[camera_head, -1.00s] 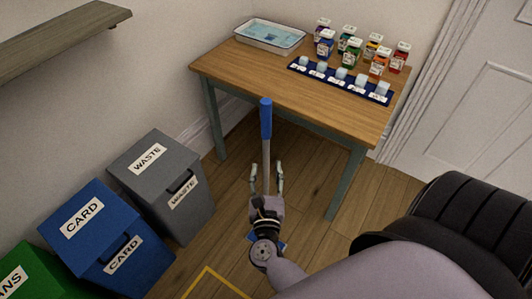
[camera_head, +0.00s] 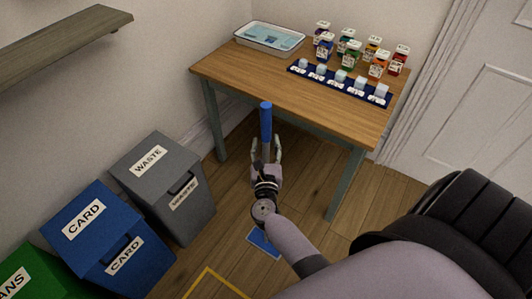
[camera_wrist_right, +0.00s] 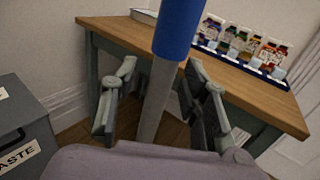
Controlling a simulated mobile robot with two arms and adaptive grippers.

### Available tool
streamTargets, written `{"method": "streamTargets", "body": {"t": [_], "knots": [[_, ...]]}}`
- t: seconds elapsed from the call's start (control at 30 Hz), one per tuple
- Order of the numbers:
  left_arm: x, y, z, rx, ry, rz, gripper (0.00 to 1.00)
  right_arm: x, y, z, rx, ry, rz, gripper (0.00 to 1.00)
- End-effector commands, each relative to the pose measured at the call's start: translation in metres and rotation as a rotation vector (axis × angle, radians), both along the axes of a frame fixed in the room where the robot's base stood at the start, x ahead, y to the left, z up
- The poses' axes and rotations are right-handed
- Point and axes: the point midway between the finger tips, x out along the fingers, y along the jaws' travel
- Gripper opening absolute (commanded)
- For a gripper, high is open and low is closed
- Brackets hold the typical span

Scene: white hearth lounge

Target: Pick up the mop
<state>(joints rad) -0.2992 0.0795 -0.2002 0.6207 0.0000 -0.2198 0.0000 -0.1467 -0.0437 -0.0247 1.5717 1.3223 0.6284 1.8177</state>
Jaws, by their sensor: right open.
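The mop (camera_head: 266,124) stands upright in front of the wooden table, with a blue grip at the top of a grey pole. Its flat blue head (camera_head: 264,243) rests on the floor, partly hidden by my right arm. My right gripper (camera_head: 266,145) is open, with its fingers on either side of the pole just below the blue grip. In the right wrist view the mop's blue grip (camera_wrist_right: 179,28) and grey pole pass between the open fingers (camera_wrist_right: 160,95), with gaps on both sides. My left gripper is not in view.
The wooden table (camera_head: 240,75) stands just behind, bearing a white tray (camera_head: 270,47), several bottles and a dark blue rack (camera_head: 305,73). Grey (camera_head: 140,185), blue and green bins line the left. A black padded seat (camera_head: 470,215) is at right. A wall shelf (camera_head: 60,42) is upper left.

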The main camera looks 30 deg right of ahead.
Motion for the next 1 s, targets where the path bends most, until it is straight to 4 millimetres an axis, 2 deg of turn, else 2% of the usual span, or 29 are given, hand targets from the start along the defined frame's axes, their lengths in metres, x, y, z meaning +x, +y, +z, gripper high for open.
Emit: {"method": "streamTargets", "body": {"t": [0.07,0.7,1.0], "knots": [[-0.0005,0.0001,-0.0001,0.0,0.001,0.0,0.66,-0.0003,0.0001,-0.0001,0.0,0.0,0.0,0.41],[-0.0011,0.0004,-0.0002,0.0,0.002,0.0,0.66,-0.0005,0.0003,0.0001,0.0,0.0,0.0,0.0],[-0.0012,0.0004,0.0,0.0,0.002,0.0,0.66,0.0001,0.0001,0.0021,-0.003,-0.003,-0.001,0.0]]}}
